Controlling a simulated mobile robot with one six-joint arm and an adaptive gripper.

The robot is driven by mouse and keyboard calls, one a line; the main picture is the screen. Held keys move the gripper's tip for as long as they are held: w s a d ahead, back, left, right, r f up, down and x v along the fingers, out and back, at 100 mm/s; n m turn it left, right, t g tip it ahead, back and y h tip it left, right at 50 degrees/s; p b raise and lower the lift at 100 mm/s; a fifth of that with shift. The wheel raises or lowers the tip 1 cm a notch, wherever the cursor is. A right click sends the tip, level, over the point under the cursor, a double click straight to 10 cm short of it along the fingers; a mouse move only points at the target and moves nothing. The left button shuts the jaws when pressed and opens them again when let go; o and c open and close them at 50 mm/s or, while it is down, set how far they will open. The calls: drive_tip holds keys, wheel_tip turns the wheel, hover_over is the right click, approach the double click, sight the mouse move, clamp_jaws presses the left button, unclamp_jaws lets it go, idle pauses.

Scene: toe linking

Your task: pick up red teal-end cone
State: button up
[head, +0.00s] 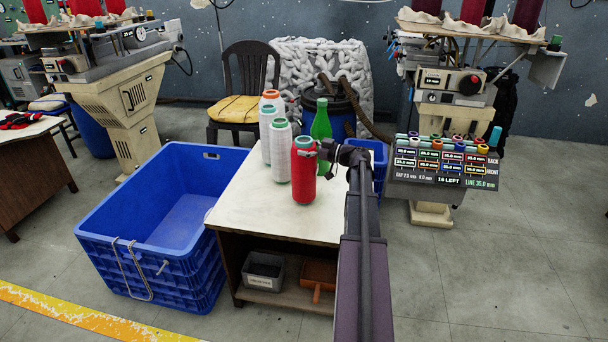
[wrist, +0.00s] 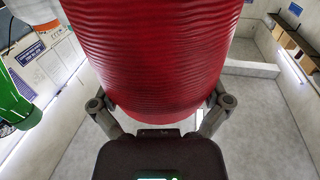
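The red cone (head: 304,178) with a teal end on top stands upright in the picture at the right part of the pale table (head: 240,205). I cannot tell whether its base touches the tabletop. My gripper (head: 312,153) is at its upper part, reaching in from the right. In the wrist view the red cone (wrist: 160,55) fills the upper middle, between the two fingers of my gripper (wrist: 162,103). The fingers lie close along both its sides. The fingertips are hidden by the cone, so firm contact does not show.
White cones (head: 281,155) stand left of the red one, one with an orange end. A green bottle (head: 321,125) stands close behind; it also shows in the wrist view (wrist: 12,100). A blue crate (head: 165,215) is left of the table. The table's front is clear.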

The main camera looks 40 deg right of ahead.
sight(305, 140)
drive_tip(key=c, duration=0.8)
drive_tip(key=shift+r, duration=0.1)
wheel_tip(305, 140, up, 3)
drive_tip(key=p, duration=0.3)
drive_tip(key=shift+r+p, duration=0.15)
drive_tip(key=shift+p, duration=0.15)
drive_tip(key=s+d+r+p, duration=0.1)
drive_tip(key=s+d, duration=0.2)
drive_tip(key=s, duration=1.2)
drive_tip(key=shift+s+r, duration=0.25)
drive_tip(key=shift+s, duration=0.05)
